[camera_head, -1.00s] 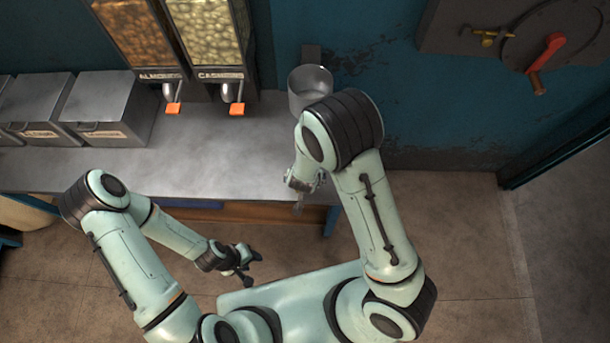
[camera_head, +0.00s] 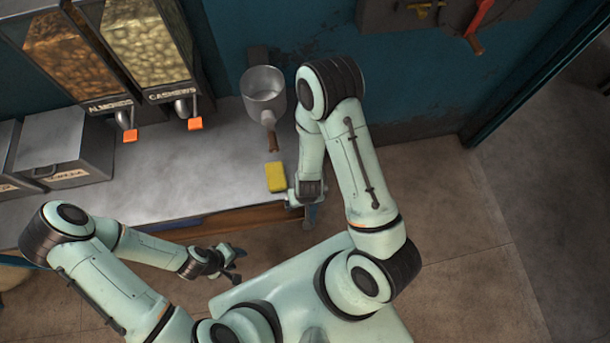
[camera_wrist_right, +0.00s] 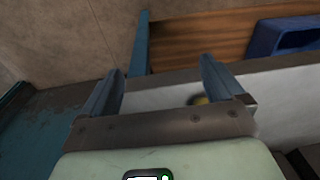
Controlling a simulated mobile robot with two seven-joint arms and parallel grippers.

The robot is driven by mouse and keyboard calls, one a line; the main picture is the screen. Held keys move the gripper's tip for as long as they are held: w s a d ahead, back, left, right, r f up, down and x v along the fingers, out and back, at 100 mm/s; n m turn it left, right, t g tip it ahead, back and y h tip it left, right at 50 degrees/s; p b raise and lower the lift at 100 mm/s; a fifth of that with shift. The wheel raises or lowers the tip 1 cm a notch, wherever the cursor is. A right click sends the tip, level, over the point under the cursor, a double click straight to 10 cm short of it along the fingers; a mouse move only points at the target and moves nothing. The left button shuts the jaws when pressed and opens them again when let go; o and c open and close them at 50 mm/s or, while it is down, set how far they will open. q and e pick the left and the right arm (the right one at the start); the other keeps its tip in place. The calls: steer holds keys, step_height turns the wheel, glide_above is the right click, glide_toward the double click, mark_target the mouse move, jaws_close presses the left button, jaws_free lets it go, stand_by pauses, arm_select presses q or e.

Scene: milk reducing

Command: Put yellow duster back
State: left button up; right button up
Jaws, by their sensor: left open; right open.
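The yellow duster (camera_head: 276,177) is a small yellow block lying on the grey counter (camera_head: 215,165) near its front right corner. My right gripper (camera_wrist_right: 162,68) is open and empty, its two fingers apart in the right wrist view. In the head view the right wrist is just right of the duster, at the counter's end, with its fingertips hard to make out. A small yellow patch (camera_wrist_right: 200,100) shows behind a finger in the right wrist view, mostly hidden. My left gripper (camera_head: 238,265) is open and empty, in front of the counter's edge.
A metal pot (camera_head: 263,92) with a brown handle stands behind the duster. Almond and cashew dispensers (camera_head: 150,50) and grey lidded boxes (camera_head: 62,150) stand to the left. A blue bin (camera_wrist_right: 285,35) shows by a wooden board in the right wrist view. Mid-counter is clear.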

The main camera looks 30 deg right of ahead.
steer(key=s+a+f+m+g+y, duration=0.1)
steer(key=s+a+f+y, duration=0.1)
steer(key=s+f+y, duration=0.1)
steer(key=shift+s+f, duration=0.5)
steer(key=shift+s, duration=0.75)
